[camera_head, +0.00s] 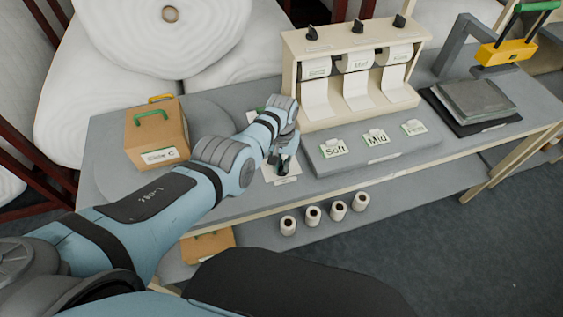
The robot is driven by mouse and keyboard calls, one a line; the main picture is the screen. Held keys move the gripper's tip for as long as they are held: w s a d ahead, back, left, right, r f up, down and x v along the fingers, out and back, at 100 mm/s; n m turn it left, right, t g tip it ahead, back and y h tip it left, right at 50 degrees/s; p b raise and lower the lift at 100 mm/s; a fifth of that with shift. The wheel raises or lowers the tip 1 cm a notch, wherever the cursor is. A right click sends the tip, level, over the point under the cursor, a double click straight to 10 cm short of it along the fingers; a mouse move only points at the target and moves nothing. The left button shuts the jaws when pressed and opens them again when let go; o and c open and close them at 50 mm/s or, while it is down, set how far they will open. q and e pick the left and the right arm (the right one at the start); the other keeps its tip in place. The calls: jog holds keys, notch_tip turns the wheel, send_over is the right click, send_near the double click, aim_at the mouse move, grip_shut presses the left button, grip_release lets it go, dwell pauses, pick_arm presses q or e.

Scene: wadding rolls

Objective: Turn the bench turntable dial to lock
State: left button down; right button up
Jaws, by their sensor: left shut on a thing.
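The bench turntable (221,116) is a round grey disc on the left part of the grey bench. A brown box (142,133) with a green handle and a labelled front stands on it. My left arm reaches across the disc from the lower left. My left gripper (282,163) points down at a small white plate (287,181) by the bench's front edge. It is shut on the dark turntable dial, which is mostly hidden by the fingers. The dial's pointing direction and most of the plate's lettering cannot be read. My right gripper is not in view.
A wooden dispenser (291,78) with three paper strips and black knobs stands right of my gripper. In front of it is a grey block (350,152) with Soft, Mid and Firm cards. Several small rolls (312,215) stand on the lower shelf. Large white rolls (120,45) are behind.

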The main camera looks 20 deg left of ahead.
aim_at(282, 165)
pick_arm(q)
jog(key=shift+s+f+m, duration=0.1)
jog(key=shift+m, duration=0.5)
jog(key=c, duration=1.7)
grip_release()
jog(key=shift+o, duration=0.2)
notch_tip(282, 165, up, 12)
